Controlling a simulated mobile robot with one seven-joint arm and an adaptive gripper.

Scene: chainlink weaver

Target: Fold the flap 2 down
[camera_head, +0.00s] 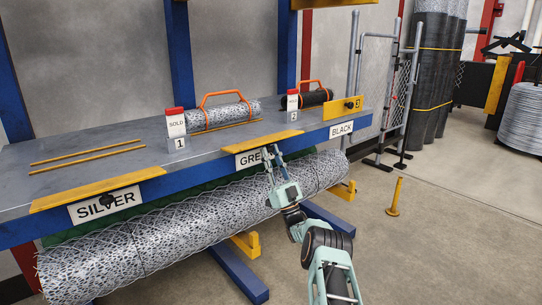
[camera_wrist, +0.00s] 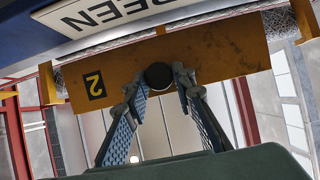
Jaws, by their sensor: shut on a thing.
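Flap 2 (camera_head: 265,142) is a yellow plate along the table's front edge, above the GREEN sign (camera_head: 250,158). In the head view it shows as a narrow slanted strip. In the wrist view the flap's face (camera_wrist: 215,50) carries an upside-down "2", and a round black knob (camera_wrist: 158,76) sticks out of it. My gripper (camera_head: 270,150) is at the flap's front edge. In the wrist view my gripper's fingers (camera_wrist: 157,85) are closed on the sides of the knob. The fingers hide part of the flap behind them.
Flap 3 (camera_head: 345,107) stands upright at the right with its knob. Flap 1 (camera_head: 95,190) lies as a strip above the SILVER sign (camera_head: 105,204). A large mesh roll (camera_head: 170,235) lies below the table. A yellow post (camera_head: 395,197) stands on the floor at right.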

